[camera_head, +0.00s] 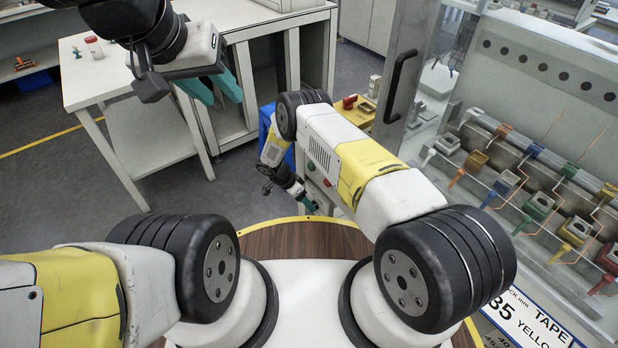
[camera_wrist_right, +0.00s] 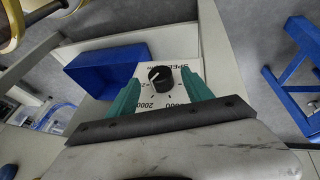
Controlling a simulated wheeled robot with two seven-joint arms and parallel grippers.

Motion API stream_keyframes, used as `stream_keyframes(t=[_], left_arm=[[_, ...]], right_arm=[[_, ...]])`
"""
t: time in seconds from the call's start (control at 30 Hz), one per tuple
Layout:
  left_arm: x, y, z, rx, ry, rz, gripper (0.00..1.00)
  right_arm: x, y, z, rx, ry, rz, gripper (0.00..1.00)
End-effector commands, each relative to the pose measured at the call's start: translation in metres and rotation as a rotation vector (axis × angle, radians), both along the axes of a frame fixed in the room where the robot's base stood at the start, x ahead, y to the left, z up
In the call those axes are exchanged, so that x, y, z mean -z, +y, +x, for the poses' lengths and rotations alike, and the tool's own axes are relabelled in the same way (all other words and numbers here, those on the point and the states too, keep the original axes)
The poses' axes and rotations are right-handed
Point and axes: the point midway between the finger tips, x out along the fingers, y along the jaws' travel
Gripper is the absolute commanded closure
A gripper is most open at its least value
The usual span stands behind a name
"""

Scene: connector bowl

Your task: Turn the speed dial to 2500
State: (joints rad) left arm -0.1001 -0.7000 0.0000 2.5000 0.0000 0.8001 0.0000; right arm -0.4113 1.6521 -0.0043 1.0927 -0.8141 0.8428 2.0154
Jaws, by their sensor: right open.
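The speed dial is a black round knob (camera_wrist_right: 161,77) on a white plate (camera_wrist_right: 184,72) with upside-down lettering, in the right wrist view. Its pale pointer mark seems to face the upper left of the picture. A label like 2000 shows below it; other numbers are partly hidden or unclear. My right gripper (camera_wrist_right: 160,92) is open, with one teal finger on each side of the knob and a visible gap to it. In the head view my right gripper (camera_head: 309,205) is small, and the dial cannot be made out. My left gripper (camera_head: 216,90) looks open and empty near the white table.
A blue bin (camera_wrist_right: 106,72) lies beside the dial plate. A blue frame (camera_wrist_right: 295,85) stands on the floor to the right. In the head view, a white table (camera_head: 85,75) is at the left and a glass-fronted rack with a black handle (camera_head: 400,85) at the right.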

Motion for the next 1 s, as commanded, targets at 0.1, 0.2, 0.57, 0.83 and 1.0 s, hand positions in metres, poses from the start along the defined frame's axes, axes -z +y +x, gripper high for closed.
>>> stream_keyframes(t=[0.1,0.2,0.57,0.83,1.0], left_arm=[[0.0,0.0,0.0,0.0,0.0,0.0,0.64],[0.0,0.0,0.0,0.0,0.0,0.0,0.64],[0.0,0.0,0.0,0.0,0.0,0.0,0.64],[0.0,0.0,0.0,0.0,0.0,0.0,0.64],[0.0,0.0,0.0,0.0,0.0,0.0,0.64]], right_arm=[[0.016,-0.008,0.0,0.002,0.001,0.0,0.41],[0.024,-0.013,0.0,0.0,0.001,-0.001,0.41],[0.029,-0.015,0.001,-0.001,0.0,0.0,0.41],[0.029,-0.015,0.001,-0.001,0.0,0.0,0.94],[0.029,-0.015,0.001,-0.001,-0.002,0.0,1.0]])
